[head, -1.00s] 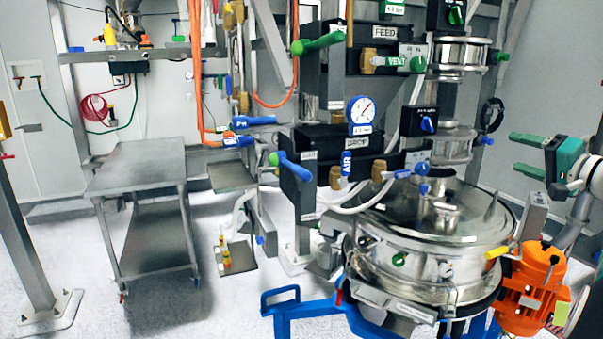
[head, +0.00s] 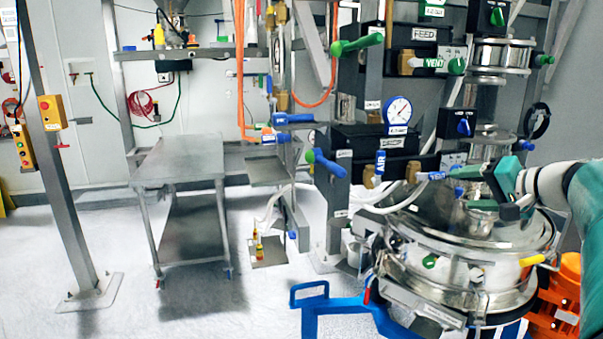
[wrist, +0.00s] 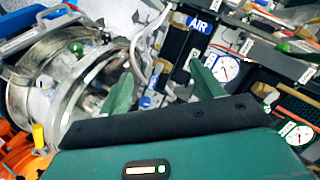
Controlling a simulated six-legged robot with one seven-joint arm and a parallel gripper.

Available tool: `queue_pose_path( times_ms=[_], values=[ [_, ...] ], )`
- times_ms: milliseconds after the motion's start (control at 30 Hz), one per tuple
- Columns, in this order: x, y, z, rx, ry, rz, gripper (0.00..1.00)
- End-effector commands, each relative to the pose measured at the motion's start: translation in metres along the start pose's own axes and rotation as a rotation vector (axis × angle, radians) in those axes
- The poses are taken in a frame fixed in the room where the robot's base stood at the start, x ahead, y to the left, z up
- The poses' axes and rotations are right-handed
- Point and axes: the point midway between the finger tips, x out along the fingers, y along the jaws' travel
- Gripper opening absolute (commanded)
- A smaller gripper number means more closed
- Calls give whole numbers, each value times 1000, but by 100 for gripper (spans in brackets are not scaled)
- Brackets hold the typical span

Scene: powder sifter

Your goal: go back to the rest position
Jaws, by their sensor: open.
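My gripper (head: 470,188) is at the right of the head view, its green fingers pointing left. It appears in front of the upper part of the steel sifter (head: 425,240) and hides part of its lid. In the wrist view my gripper (wrist: 160,82) has its two green fingers spread apart, with nothing between them. The sifter's steel drum (wrist: 45,85) is at the left of that view. Whether the fingers touch anything is not clear, but they look free. My arm's rest position is not marked in either view.
Valve panels with a gauge (head: 398,110) and green and blue handles rise behind the sifter. An orange motor (head: 562,300) is low at the right. A blue frame (head: 335,303) juts out in front. A steel table (head: 180,160) stands left; the floor around it is clear.

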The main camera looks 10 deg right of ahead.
Motion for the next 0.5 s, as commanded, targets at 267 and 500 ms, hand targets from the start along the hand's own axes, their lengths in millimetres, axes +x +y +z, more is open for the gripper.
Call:
queue_pose_path(
  times_ms=[267,500],
  values=[
    [38,-34,179,-171,-293,240,66],
    [19,-21,305,-413,-439,422,66]
  ],
)
